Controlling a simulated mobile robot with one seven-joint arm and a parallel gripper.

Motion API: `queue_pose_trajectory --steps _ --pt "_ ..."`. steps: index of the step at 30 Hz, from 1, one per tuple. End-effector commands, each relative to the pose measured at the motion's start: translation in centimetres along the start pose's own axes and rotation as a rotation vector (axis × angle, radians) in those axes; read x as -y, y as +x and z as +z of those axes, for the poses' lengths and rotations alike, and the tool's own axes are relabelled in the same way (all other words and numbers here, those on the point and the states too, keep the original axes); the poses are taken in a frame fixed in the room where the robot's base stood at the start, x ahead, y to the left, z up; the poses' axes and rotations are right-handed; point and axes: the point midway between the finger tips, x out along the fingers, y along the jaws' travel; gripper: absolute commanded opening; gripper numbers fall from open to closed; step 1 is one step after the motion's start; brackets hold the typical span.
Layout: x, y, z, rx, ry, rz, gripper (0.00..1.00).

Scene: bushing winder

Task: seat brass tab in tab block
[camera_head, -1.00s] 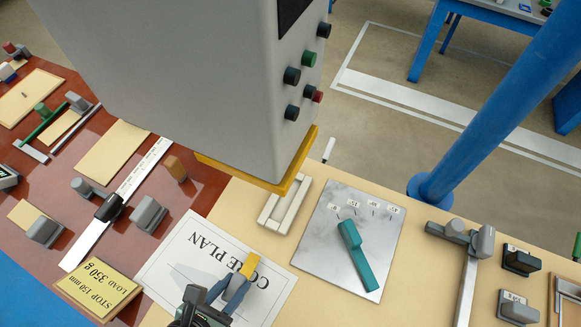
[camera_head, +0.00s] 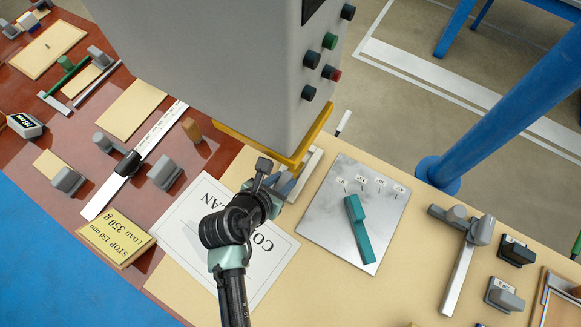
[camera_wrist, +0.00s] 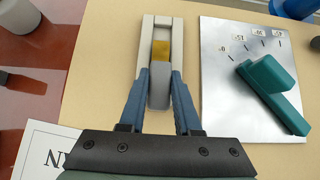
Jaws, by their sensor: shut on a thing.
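The tab block (camera_wrist: 148,38) is a pale block with two long rails and a slot between them. In the head view its visible part (camera_head: 314,163) lies beside the grey cabinet's yellow base. My gripper (camera_wrist: 159,78) is shut on the brass tab (camera_wrist: 161,50), which has a yellow-brass band and a grey rounded body. In the wrist view the tab lines up with the slot between the rails. I cannot tell whether it is down in the slot or just above it. In the head view my gripper (camera_head: 284,184) is at the block and my wrist hides the tab.
A metal plate (camera_head: 325,215) with a teal lever (camera_head: 358,229) and angle labels lies right of the block. The tall grey cabinet (camera_head: 220,60) overhangs behind it. A grey clamp-like tool (camera_head: 460,255) lies farther right.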

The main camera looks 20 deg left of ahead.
Motion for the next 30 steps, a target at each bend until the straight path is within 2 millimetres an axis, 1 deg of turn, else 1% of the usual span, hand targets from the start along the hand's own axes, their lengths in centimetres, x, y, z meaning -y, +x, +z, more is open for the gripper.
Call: queue_pose_trajectory --steps 1,5,6,7,10,21,22,26,30 --pt "0.1 0.5 1.0 0.005 0.003 -0.002 0.0" --pt "0.1 2.2 2.7 0.004 0.003 -0.002 0.0" --pt "0.1 2.6 2.6 0.001 0.002 -0.002 0.0" --pt "0.1 2.8 2.1 -0.001 -0.001 -0.003 0.0" --pt "0.1 3.3 1.5 0.0 0.0 -0.001 0.0" --pt "0.0 3.6 1.2 0.002 0.001 0.0 0.0" --pt "0.0 3.5 1.2 0.002 0.001 0.0 0.37" --pt "0.0 3.5 1.2 0.002 0.001 0.0 0.6" --pt "0.0 3.5 1.2 0.001 0.001 0.0 0.62"
